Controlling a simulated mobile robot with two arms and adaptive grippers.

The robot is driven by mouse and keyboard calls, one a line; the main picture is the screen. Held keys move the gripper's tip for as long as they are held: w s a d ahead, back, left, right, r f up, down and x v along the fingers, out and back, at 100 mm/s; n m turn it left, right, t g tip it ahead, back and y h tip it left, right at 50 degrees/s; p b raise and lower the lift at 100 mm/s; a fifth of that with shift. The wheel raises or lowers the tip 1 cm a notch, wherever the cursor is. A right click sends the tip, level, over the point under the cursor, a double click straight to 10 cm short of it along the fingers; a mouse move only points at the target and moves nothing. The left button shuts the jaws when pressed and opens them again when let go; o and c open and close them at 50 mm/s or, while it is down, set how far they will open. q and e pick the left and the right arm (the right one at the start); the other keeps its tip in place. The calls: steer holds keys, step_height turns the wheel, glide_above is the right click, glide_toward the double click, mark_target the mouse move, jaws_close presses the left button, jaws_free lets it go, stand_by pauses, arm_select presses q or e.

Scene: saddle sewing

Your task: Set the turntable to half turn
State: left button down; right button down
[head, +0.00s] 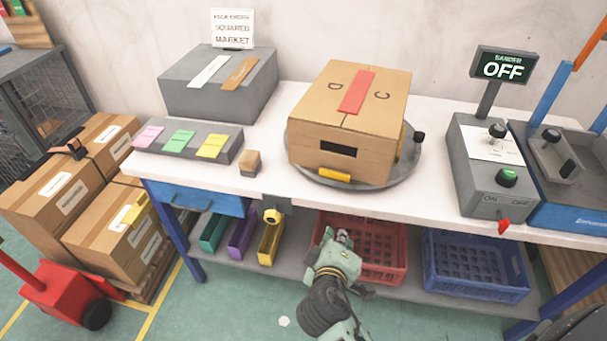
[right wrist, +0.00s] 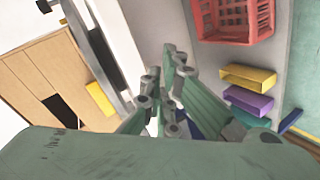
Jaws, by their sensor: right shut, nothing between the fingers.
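The round grey turntable (head: 385,183) lies on the white bench, with a cardboard box (head: 372,116) sitting on it. The box has a red strip on top, the letters D and C, and a dark slot in its front face. A yellow block (head: 336,175) shows at the turntable's front edge and a black knob (head: 419,137) at its right edge. My right gripper (head: 338,236) is below the bench's front edge, in front of the red crate, shut and empty, apart from the turntable. It also shows in the right wrist view (right wrist: 165,85). My left gripper is not in view.
A grey control box (head: 470,170) with knobs stands right of the turntable, under an OFF display (head: 502,67). A small brown block (head: 250,162) and a card tray (head: 180,155) are to the left. Red (head: 393,272) and blue (head: 445,288) crates are on the lower shelf.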

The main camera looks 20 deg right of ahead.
steer(key=w+a+r+n+t+y, duration=0.1)
steer(key=w+a+r+n+t, duration=0.5)
steer(key=w+a+r+n, duration=0.3)
steer(key=shift+m, duration=0.7)
steer(key=x, duration=0.3)
steer(key=p+x, duration=0.1)
steer(key=x, duration=0.2)
steer(key=a+x, duration=0.1)
steer(key=x, duration=0.2)
steer(key=shift+w+f+p, duration=0.25)
steer(key=shift+w+p, duration=0.05)
steer(key=shift+p, duration=0.1)
steer(key=shift+s+d+p, duration=0.85)
steer(key=shift+d, duration=0.35)
steer(key=shift+s+d, duration=0.35)
steer(key=shift+f, duration=0.15)
steer(key=shift+s+d, duration=0.1)
